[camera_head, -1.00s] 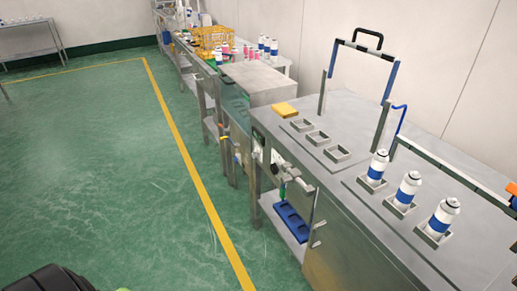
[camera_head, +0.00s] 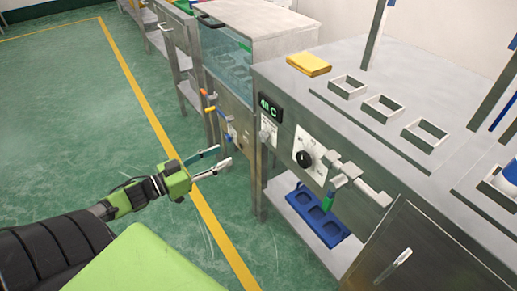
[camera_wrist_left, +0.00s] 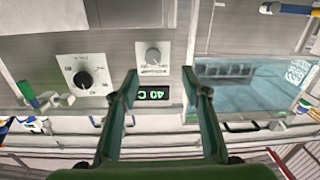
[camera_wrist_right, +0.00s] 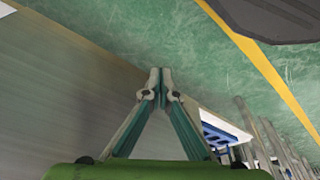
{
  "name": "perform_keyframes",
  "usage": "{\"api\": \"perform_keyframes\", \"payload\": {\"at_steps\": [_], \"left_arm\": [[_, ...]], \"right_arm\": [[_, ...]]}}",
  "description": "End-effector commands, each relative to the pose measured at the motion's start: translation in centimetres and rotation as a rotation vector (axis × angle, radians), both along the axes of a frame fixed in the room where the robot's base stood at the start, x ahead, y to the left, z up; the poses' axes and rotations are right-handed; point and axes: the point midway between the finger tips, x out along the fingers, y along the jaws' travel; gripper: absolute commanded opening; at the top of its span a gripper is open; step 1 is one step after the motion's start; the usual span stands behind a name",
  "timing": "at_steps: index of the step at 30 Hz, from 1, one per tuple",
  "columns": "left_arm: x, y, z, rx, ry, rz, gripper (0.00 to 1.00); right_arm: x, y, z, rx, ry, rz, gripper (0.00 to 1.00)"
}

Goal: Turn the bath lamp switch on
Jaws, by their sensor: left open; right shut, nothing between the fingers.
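A small plate with a grey switch (camera_head: 267,130) is on the steel cabinet's front, below a green-lit display (camera_head: 270,107) reading about 40 C. The switch also shows in the left wrist view (camera_wrist_left: 153,57), upside down; its label is too small to read. A white plate with a black dial (camera_head: 305,158) is to its right. My left gripper (camera_head: 218,160) is open and empty, apart from the panel and left of the switch in the head view. In the left wrist view its fingers (camera_wrist_left: 161,84) frame the display. My right gripper (camera_wrist_right: 160,76) is shut and empty, seen only in its wrist view.
A blue tray (camera_head: 318,218) lies on the lower shelf. A glass-fronted bath (camera_head: 226,62) stands left of the cabinet. Green floor on the left is clear.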

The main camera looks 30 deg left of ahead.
Motion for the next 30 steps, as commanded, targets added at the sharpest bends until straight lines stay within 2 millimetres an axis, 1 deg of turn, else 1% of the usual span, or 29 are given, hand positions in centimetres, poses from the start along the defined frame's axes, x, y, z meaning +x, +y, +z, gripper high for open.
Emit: {"api": "perform_keyframes", "payload": {"at_steps": [1, 3, 8, 13, 20, 24, 30], "left_arm": [[0.1, -0.6, 0.4, -0.006, -0.012, -0.023, 0.42], [0.3, -1.0, 1.1, -0.014, -0.023, -0.039, 0.42], [1.7, -1.7, 1.4, -0.016, -0.028, -0.044, 0.42], [4.4, -2.7, 1.3, -0.014, -0.03, -0.043, 0.42], [8.0, -4.2, 1.3, -0.013, -0.028, -0.04, 0.42], [10.0, -5.0, 1.3, -0.015, -0.028, -0.04, 0.42], [12.0, -5.8, 1.3, -0.015, -0.025, -0.039, 0.42]], "right_arm": [[0.0, -0.1, 0.2, 0.0, -0.003, 0.0, 0.0], [0.1, 0.0, 0.7, 0.0, -0.007, -0.001, 0.0], [0.0, -0.1, 2.2, 0.0, -0.014, -0.002, 0.0], [-0.2, -0.1, 4.8, 0.001, -0.03, -0.003, 0.0], [-1.2, -0.3, 8.4, 0.002, -0.05, -0.005, 0.0], [-1.4, -0.3, 8.5, 0.002, -0.049, -0.006, 0.0], [-1.4, -0.4, 8.2, 0.001, -0.049, -0.007, 0.0]]}}
